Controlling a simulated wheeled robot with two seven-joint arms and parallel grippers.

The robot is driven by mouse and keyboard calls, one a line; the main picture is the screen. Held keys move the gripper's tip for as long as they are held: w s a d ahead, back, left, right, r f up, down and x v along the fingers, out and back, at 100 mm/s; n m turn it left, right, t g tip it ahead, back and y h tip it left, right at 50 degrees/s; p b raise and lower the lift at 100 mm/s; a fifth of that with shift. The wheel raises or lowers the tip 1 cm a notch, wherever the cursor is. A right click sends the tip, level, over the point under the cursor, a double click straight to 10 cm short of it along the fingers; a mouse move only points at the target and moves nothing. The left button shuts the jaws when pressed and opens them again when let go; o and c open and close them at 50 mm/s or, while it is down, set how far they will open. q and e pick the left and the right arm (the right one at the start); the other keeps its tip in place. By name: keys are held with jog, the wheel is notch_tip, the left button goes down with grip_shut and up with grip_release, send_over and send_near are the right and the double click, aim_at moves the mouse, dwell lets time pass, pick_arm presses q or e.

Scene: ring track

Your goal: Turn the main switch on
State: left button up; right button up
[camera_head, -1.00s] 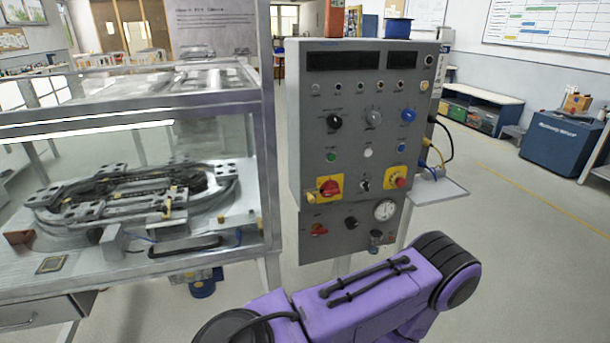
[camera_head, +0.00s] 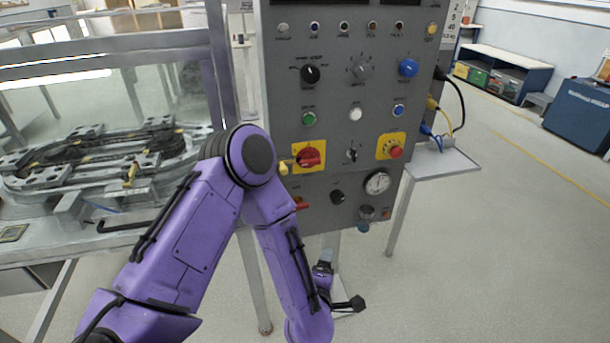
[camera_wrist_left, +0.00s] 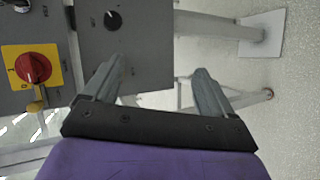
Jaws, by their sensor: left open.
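The main switch (camera_head: 310,155) is a red rotary handle on a yellow plate, low on the left of the grey control panel (camera_head: 345,120). A small yellow tag or padlock (camera_head: 283,168) hangs beside it. In the left wrist view the switch (camera_wrist_left: 33,68) is at the left edge, outside the jaws. My left gripper (camera_wrist_left: 155,80) is open and empty, its two fingers apart. In the head view my left gripper (camera_head: 340,294) hangs low, below the panel and apart from the switch. My left elbow is close to the switch. My right gripper is not in view.
A red emergency button (camera_head: 395,151) on yellow, a black knob (camera_head: 338,197) and a gauge (camera_head: 377,183) are near the switch. A side shelf (camera_head: 445,163) with cables juts out right. A glass-sided track enclosure (camera_head: 105,65) stands left. Floor is free at right.

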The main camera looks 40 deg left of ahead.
pick_arm(q)
jog(key=w+a+r+n+t+y+b, duration=0.1)
jog(key=w+r+n+t+y+b, duration=0.1)
jog(key=w+r+n+y, duration=0.5)
jog(key=n+g+y+b, duration=0.1)
jog(key=n+g+y, duration=0.15)
jog(key=n, duration=1.45)
send_near(311, 162)
jog(key=shift+h, duration=0.35)
jog(key=p+x, duration=0.1)
jog(key=x, duration=0.4)
jog(key=p+x, duration=0.1)
jog(key=x, duration=0.1)
jog(key=shift+a+r+p, duration=0.3)
jog(key=shift+r+p, duration=0.05)
jog(key=shift+r, duration=0.05)
jog(key=shift+w+a+f, duration=0.1)
jog(key=shift+w+a, duration=0.15)
jog(key=shift+w, duration=0.15)
jog(key=c, duration=1.1)
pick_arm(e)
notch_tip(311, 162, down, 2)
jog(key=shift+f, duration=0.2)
